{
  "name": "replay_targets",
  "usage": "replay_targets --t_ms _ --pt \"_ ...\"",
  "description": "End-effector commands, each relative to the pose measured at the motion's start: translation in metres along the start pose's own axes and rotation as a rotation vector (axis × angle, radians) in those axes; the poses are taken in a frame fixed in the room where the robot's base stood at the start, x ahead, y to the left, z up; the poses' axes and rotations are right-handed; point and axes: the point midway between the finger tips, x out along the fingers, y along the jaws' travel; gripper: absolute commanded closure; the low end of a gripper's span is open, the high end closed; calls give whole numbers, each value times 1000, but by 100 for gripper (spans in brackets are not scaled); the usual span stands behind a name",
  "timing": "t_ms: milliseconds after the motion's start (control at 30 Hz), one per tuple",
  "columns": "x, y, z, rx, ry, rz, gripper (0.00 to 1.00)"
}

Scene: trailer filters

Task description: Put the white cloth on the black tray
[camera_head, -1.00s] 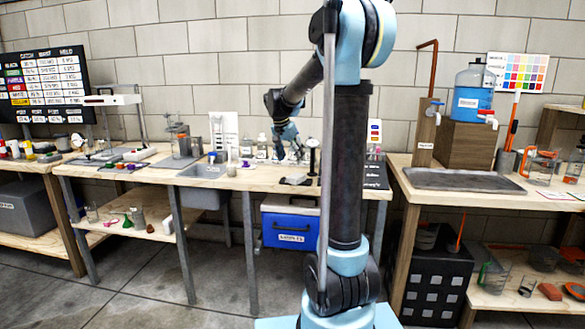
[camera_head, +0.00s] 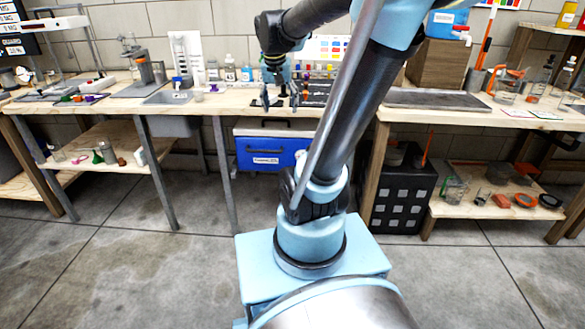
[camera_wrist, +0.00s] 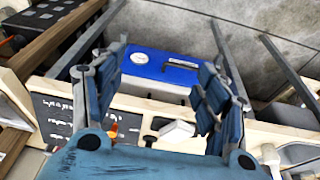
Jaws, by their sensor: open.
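My gripper (camera_head: 280,102) is open over the front part of the middle bench in the head view, its fingers pointing down. In the wrist view my open gripper (camera_wrist: 165,95) has a finger on each side and nothing held between them. A small white folded piece, seemingly the white cloth (camera_wrist: 177,131), lies on the bench near its edge, between the fingers in that picture but apart from them. In the head view I cannot make out the cloth behind the gripper. A flat dark tray (camera_head: 440,99), seemingly the black tray, lies on the right bench and looks empty.
A blue cooler (camera_head: 270,152) stands under the middle bench (camera_head: 222,108); it also shows in the wrist view (camera_wrist: 165,68). A black lettered board (camera_wrist: 62,118) is beside the cloth. Bottles stand behind my gripper. A sink (camera_head: 170,98) is to its left.

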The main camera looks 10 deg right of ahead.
Motion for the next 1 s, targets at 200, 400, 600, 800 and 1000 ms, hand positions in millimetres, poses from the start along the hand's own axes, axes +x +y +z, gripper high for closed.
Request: replay_targets --t_ms 200,400,600,800,1000 --pt "22 26 74 -114 -27 -37 32" --pt "49 42 136 -222 -45 -73 32" --pt "76 50 183 -309 -56 -106 32" --pt "89 54 202 -349 -58 -121 32" --pt "90 54 203 -352 -59 -123 32"
